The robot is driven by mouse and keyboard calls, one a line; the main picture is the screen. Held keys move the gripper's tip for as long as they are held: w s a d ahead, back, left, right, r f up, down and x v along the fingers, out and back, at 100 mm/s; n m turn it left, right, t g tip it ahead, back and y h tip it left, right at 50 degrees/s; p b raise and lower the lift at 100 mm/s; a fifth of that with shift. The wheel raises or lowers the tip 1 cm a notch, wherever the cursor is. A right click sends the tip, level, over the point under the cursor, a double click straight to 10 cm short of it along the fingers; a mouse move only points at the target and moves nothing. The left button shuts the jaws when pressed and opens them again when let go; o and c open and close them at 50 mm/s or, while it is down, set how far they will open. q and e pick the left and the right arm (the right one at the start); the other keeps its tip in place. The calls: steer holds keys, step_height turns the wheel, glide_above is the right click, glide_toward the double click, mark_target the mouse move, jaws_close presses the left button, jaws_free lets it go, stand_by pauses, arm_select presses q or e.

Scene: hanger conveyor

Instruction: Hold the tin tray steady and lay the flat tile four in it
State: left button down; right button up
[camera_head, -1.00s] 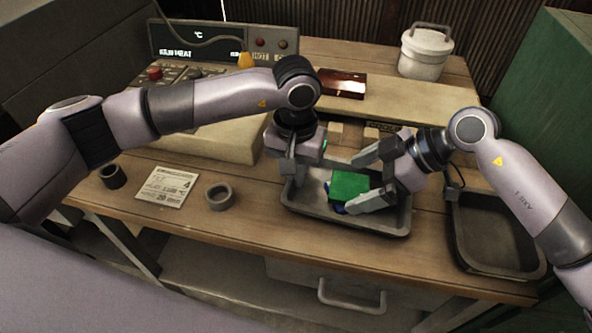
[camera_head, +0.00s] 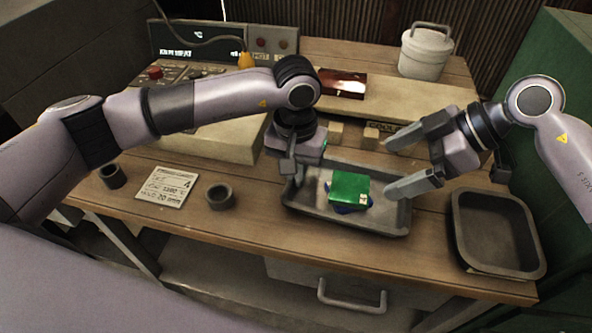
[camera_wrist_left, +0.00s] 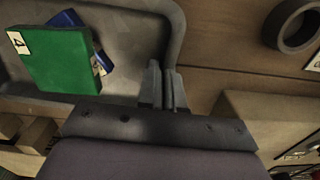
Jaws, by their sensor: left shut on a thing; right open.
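The tin tray (camera_head: 300,203) is a grey shallow tray on the wooden bench, and its rim also shows in the left wrist view (camera_wrist_left: 178,35). A green tile (camera_head: 349,187) with a white label lies in it, partly over a blue tile (camera_head: 357,207). In the left wrist view the green tile (camera_wrist_left: 58,58) overlaps the blue tile (camera_wrist_left: 68,18); its label looks like a 4. My left gripper (camera_head: 289,180) is shut on the tray's left rim; its fingers (camera_wrist_left: 164,88) pinch the wall. My right gripper (camera_head: 408,162) is open and empty, at the tray's right side.
A dark empty tray (camera_head: 497,235) stands on the right. A grey ring (camera_head: 220,196), a printed card (camera_head: 166,187) and a dark cup (camera_head: 112,176) lie left. A lidded pot (camera_head: 425,50), a brown box (camera_head: 342,84) and a control panel (camera_head: 222,40) are behind.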

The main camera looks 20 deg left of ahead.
arm_select(q)
steer(key=c, duration=1.2)
jaws_free()
steer(key=shift+r, duration=0.1)
step_height(320, 180, up, 12)
steer(key=shift+s, duration=0.1)
